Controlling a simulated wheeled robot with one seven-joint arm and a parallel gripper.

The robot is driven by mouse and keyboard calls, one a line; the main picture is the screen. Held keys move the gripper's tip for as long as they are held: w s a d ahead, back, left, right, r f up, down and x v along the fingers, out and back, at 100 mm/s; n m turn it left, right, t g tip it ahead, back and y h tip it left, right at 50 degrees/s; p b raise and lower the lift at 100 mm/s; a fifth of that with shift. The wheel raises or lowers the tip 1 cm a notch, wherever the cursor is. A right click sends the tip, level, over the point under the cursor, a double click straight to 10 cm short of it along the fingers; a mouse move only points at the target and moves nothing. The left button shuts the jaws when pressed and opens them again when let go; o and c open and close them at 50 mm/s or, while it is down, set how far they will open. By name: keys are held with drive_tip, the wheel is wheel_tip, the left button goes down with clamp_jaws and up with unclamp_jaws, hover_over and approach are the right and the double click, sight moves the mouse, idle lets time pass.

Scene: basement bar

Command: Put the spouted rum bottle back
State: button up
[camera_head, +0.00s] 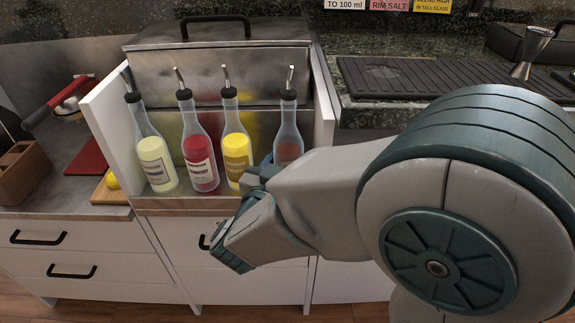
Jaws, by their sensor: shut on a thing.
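The spouted rum bottle (288,132), clear with brown liquid and a dark pourer, is at the right end of a row of spouted bottles. It looks upright. My gripper (264,172) is shut on its lower part, coming from the right front. My gripper and arm hide the bottle's base, so I cannot tell whether it touches the shelf. The white-sided bottle rail (324,107) holds the other bottles: a pale yellow one (155,160), a red one (200,160) and a yellow one (237,155) just left of the rum bottle.
A steel lidded bin (220,58) stands behind the row. At left are a wooden block (20,170), a red board (86,157) and a yellow fruit (112,181). The rail's right wall is close to the rum bottle.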

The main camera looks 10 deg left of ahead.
drive_tip(key=shift+r, duration=0.1)
drive_tip(key=o, duration=1.1)
drive_tip(key=shift+f, duration=0.2)
drive_tip(key=shift+c, duration=0.2)
drive_tip(key=shift+r, duration=0.1)
drive_tip(key=shift+s+r, duration=0.1)
drive_tip(key=shift+s, duration=0.1)
drive_tip(key=s+a+p, duration=0.2)
drive_tip(key=s+p, duration=0.1)
drive_tip(key=s, duration=0.8)
drive_tip(key=shift+s, duration=0.25)
